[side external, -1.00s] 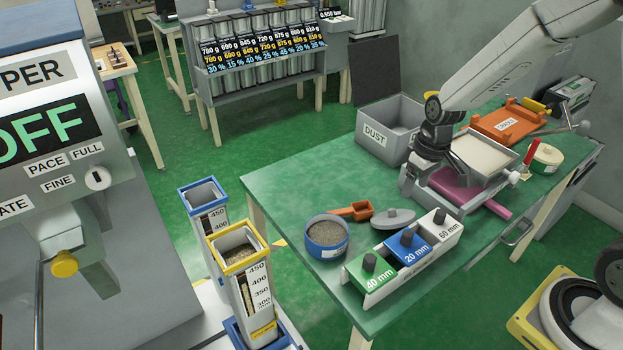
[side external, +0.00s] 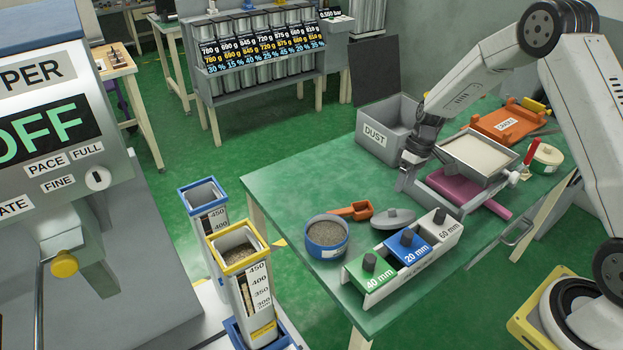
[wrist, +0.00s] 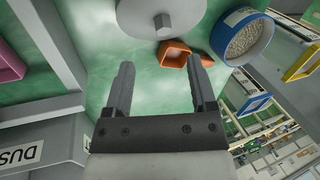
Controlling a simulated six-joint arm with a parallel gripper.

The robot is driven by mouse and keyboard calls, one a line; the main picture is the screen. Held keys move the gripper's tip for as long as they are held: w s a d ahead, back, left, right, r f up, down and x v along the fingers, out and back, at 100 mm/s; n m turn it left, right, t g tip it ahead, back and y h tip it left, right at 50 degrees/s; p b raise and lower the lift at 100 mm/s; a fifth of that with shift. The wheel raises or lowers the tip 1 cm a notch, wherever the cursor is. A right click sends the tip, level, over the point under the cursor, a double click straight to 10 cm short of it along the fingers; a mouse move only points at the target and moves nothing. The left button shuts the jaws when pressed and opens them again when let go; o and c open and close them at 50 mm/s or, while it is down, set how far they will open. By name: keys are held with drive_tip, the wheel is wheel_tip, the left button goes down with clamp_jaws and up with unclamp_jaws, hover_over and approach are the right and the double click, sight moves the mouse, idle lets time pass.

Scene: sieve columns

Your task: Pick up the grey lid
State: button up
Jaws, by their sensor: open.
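The grey lid (side external: 393,219) is a flat disc with a small knob, lying on the green table between the orange scoop and the block rack. In the wrist view the lid (wrist: 150,18) is at the top edge, partly cut off, beyond my fingertips. My gripper (wrist: 161,62) is open, with nothing between its fingers. In the side view my gripper is by the grey dust bin and the sieve tray, behind the lid and apart from it; its fingertips are hard to make out there.
The blue-rimmed bowl of grains (side external: 326,234) and orange scoop (side external: 352,211) lie left of the lid. The rack with green, blue and white blocks (side external: 407,247) stands in front. The dust bin (side external: 374,136) and sieve tray (side external: 480,154) stand behind. The table's left part is clear.

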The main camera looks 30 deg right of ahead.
sight(392, 215)
drive_tip(key=shift+x, duration=1.2)
drive_tip(key=shift+x, duration=2.6)
drive_tip(key=shift+a+r, duration=0.1)
drive_tip(key=shift+a, duration=0.05)
clamp_jaws()
